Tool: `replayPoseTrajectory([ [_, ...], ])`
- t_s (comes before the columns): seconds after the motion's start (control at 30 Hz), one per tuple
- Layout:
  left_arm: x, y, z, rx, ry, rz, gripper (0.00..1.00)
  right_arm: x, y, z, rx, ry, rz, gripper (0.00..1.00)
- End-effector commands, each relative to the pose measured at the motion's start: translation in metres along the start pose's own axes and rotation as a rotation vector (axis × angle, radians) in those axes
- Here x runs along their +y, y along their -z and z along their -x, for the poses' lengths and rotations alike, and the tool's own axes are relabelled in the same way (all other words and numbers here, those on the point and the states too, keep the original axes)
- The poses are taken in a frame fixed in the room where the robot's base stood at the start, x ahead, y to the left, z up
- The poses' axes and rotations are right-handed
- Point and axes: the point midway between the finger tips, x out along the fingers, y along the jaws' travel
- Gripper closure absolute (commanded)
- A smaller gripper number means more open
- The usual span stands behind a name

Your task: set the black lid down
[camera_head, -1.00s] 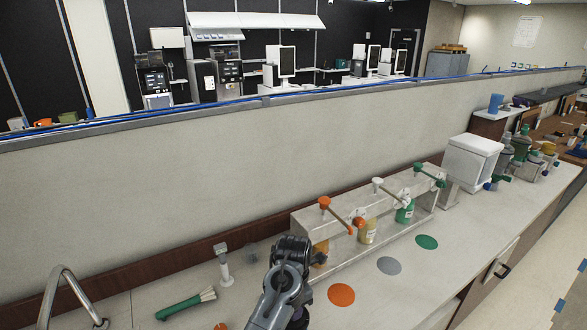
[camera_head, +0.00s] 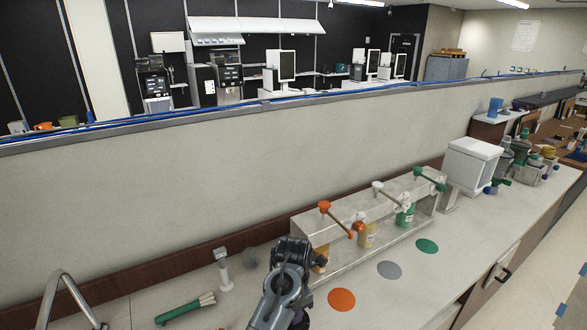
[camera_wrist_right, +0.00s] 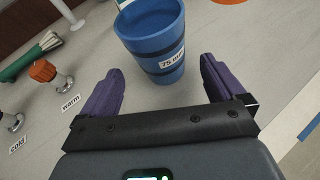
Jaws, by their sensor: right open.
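I see no black lid in either current view. My right gripper (camera_wrist_right: 161,72) is open in the right wrist view, with its two purple fingers spread apart. A blue cup (camera_wrist_right: 155,32) with dark bands and a "75 mm" label stands on the pale counter just beyond and between the fingertips; I cannot tell whether it touches them. The cup's top is cut off by the frame edge. In the head view a grey arm of mine reaches up from the bottom and its fingers are hidden. My left gripper is not in view.
A dispenser rack (camera_head: 330,230) with orange, white and green levers stands behind orange (camera_head: 341,299), grey (camera_head: 389,270) and green (camera_head: 427,246) discs. A green leek-like bundle (camera_head: 186,309) and a curved tap (camera_head: 62,290) are at the left.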

Motion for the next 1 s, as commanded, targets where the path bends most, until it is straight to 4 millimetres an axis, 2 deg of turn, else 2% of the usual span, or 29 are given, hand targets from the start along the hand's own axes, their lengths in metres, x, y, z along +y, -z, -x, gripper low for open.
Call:
replayPoseTrajectory([
  [0.1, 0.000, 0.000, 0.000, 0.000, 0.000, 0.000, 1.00, 0.001, 0.001, 0.024, 0.001, -0.004, 0.000, 0.04],
  [0.4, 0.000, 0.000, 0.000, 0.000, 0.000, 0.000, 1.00, 0.000, 0.002, 0.072, 0.006, -0.002, -0.003, 0.04],
  [1.0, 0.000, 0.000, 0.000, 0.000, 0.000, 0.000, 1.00, -0.001, 0.000, -0.041, 0.002, 0.004, 0.001, 0.04],
])
